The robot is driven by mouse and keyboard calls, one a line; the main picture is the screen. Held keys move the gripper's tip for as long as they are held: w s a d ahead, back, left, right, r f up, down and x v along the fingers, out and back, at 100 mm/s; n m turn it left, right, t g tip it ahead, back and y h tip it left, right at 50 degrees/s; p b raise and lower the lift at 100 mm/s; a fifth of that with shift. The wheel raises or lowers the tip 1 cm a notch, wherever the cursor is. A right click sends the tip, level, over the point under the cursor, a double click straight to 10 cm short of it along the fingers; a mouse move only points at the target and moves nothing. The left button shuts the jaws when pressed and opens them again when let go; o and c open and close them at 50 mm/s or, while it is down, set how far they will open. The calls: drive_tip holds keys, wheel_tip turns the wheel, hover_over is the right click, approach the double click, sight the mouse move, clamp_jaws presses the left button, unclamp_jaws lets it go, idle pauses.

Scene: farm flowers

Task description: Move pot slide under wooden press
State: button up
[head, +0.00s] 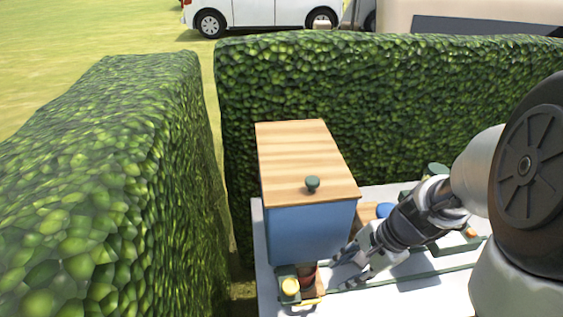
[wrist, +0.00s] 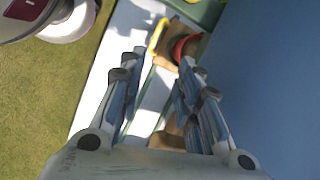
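The wooden press (head: 305,158) is a blue box with a light wooden top and a dark green knob. Its blue side (wrist: 275,80) fills the right of the wrist view. A reddish pot (head: 307,274) sits low at the press's near side, partly hidden by it; it also shows in the wrist view (wrist: 187,45). It stands on a small brown slide (wrist: 172,53) with a yellow handle (wrist: 156,38). My gripper (head: 341,272) is open beside the press, right of the pot. In the wrist view its fingertips (wrist: 157,66) are apart with nothing clearly held between them.
A white table (head: 420,297) with green rails lies under the press and my arm. Tall hedges (head: 390,100) stand behind and left.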

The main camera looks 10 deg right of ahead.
sight(312, 301)
drive_tip(key=w+a+f+m+b, duration=0.1)
drive_tip(key=f+b, duration=0.1)
drive_tip(key=f, duration=0.4)
drive_tip(key=w+a+f+b, duration=0.1)
drive_tip(key=a+f+b, duration=0.1)
drive_tip(key=f, duration=0.4)
drive_tip(key=w+a+f+m+b, duration=0.1)
drive_tip(key=a+f+b, duration=0.1)
drive_tip(key=f+b, duration=0.2)
wheel_tip(312, 301, down, 3)
drive_tip(key=shift+f+m+y, duration=0.1)
drive_tip(key=shift+m+y, duration=0.2)
drive_tip(key=shift+c, duration=0.5)
clamp_jaws()
